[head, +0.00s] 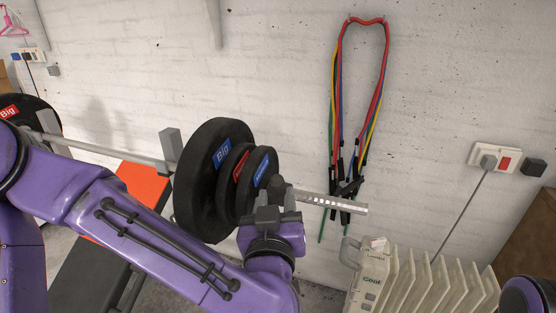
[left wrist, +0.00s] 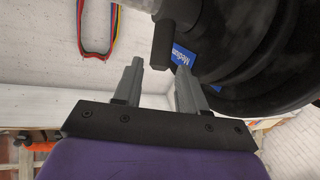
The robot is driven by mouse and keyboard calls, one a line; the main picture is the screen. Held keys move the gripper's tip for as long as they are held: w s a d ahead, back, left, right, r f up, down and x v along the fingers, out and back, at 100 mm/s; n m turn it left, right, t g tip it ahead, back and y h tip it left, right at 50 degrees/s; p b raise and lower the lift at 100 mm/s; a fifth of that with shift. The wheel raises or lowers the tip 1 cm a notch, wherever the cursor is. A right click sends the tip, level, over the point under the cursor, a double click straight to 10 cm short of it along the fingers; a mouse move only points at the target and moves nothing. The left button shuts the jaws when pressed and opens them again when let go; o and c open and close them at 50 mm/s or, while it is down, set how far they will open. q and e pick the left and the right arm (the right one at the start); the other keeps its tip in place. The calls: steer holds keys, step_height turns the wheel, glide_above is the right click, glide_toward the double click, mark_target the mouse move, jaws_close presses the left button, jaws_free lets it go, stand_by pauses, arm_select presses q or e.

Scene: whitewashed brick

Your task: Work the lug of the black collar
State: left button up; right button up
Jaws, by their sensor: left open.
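The black collar (head: 278,184) sits on the bar (head: 335,204), just outside the weight plates (head: 212,172). In the left wrist view the collar (left wrist: 181,12) is at the top, and its dark lug (left wrist: 162,44) hangs down from it. My left gripper (head: 277,207) is open just below the collar. In the left wrist view the fingertips (left wrist: 160,66) stand either side of the lug's lower end, with gaps visible; I cannot tell how deep the lug reaches between them. My right gripper is out of view.
The loaded bar lies across an upright (head: 170,147) above an orange and black bench (head: 145,183). Resistance bands (head: 337,110) hang on the brick wall. A white radiator (head: 428,283) stands lower right. A socket (head: 495,158) is on the wall.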

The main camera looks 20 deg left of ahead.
mark_target(274, 188)
arm_select(q)
steer(key=p, duration=0.2)
steer(key=shift+w+a+r+p, duration=0.15)
steer(key=shift+w+r+p, duration=0.1)
steer(key=shift+w+p, duration=0.15)
steer(key=x, duration=0.5)
steer(key=shift+f, duration=0.4)
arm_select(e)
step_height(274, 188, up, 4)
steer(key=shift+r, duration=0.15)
arm_select(q)
jaws_close()
steer(key=shift+s+a+f+t+b, duration=0.15)
steer(key=shift+t+b, duration=0.15)
steer(key=shift+b, duration=0.4)
steer(key=shift+s+f+n+t+y+b, duration=0.35)
steer(key=shift+t+b, duration=0.55)
steer(key=shift+b, duration=1.45)
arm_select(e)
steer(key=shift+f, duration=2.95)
